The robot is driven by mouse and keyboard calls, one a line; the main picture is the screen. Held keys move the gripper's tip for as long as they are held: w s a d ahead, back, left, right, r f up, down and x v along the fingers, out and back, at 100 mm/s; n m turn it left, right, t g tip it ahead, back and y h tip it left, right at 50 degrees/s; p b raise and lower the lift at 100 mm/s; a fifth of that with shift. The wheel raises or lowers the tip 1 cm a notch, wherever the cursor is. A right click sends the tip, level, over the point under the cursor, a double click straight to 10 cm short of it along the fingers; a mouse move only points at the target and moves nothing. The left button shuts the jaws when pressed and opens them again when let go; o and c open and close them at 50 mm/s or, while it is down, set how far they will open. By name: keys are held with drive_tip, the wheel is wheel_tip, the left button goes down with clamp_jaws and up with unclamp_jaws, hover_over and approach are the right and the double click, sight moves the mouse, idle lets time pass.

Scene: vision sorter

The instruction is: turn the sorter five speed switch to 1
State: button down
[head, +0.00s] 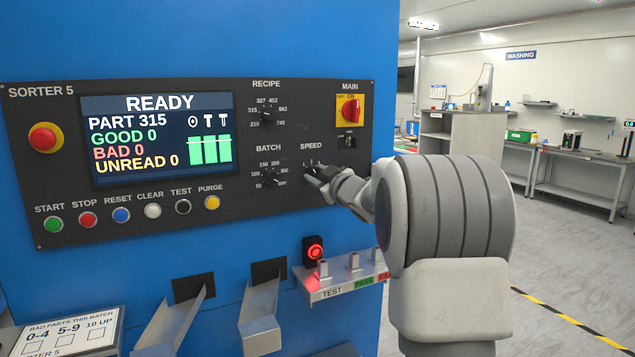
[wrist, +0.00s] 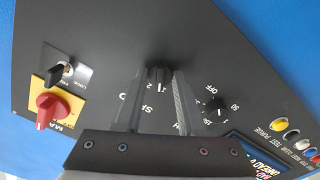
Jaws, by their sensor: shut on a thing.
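The sorter five panel (head: 150,215) is a black plate on a blue cabinet, with the label SPEED above its speed switch. In the wrist view the speed switch (wrist: 158,75) is a small black knob between my two fingertips. My gripper (head: 316,174) is shut on this knob. The wrist view also shows my gripper (wrist: 158,84) with a finger on each side of it. Digits 1 and 2 show beside the knob, but I cannot tell for sure which one it points at. In the head view my fingers and wrist hide most of the switch.
The batch knob (head: 269,177), recipe knob (head: 267,115) and red main switch (head: 350,109) are close by. The screen (head: 163,137) reads READY. Below are several push buttons, two metal chutes and a test shelf (head: 345,282). Open floor lies to the right.

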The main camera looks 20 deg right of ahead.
drive_tip(key=shift+f+n+b, duration=0.1)
drive_tip(key=shift+n+b, duration=0.5)
drive_tip(key=shift+n, duration=1)
drive_tip(key=c, duration=0.5)
unclamp_jaws()
drive_tip(key=s, duration=1.7)
drive_tip(key=shift+s+d, duration=0.25)
drive_tip(key=shift+d, duration=0.05)
drive_tip(key=shift+a, duration=0.1)
